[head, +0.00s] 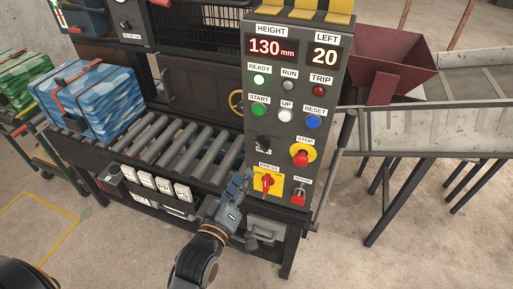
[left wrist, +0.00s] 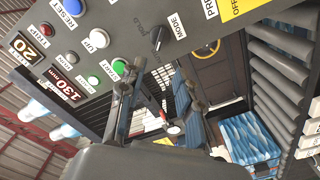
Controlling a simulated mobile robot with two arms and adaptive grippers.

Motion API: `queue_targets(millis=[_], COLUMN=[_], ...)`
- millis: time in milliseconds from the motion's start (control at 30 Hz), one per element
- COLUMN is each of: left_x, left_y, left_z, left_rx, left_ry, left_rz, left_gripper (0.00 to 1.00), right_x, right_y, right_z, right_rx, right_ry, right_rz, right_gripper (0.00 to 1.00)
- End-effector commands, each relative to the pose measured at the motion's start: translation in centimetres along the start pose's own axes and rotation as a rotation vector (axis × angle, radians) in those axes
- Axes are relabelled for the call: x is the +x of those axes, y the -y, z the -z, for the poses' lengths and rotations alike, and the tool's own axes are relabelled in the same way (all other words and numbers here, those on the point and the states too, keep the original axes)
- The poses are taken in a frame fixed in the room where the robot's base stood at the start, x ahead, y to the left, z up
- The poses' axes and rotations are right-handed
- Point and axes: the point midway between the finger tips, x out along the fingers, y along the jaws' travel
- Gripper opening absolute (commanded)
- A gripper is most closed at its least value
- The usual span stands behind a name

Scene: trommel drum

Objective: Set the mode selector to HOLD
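The mode selector is a small black knob (head: 263,143) on the grey control panel (head: 290,135), below the green START button. In the left wrist view the knob (left wrist: 158,38) sits beside the MODE label. My right gripper is not in view.
Nearby on the panel are the red STOP button (head: 300,157), a red rotary switch (head: 267,183) on yellow, and a red padlock (head: 299,196). A roller conveyor (head: 190,146) with blue wrapped packs (head: 97,98) lies left. A lever (head: 346,128) stands at the panel's right.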

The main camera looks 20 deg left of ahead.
Motion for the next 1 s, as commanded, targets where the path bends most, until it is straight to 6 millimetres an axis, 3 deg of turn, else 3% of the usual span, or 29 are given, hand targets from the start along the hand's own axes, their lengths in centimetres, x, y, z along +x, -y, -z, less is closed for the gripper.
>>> queue_targets(millis=[300,500,700,1000], left_x=[6.9,10.0,11.4,11.5], left_y=[-0.3,-0.2,0.0,0.0], left_z=[0.3,0.1,0.0,0.0], left_rx=[0.002,0.001,0.002,0.001], left_ry=[-0.001,0.000,0.001,0.001], left_rz=[-0.001,-0.001,0.000,0.000], left_gripper=[0.34,0.34,0.34,0.32], right_x=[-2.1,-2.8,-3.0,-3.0], right_y=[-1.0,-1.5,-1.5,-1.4], right_z=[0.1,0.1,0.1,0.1], right_rx=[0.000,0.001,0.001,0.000], right_ry=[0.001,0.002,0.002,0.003], right_rz=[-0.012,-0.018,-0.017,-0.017], right_gripper=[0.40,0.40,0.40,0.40])
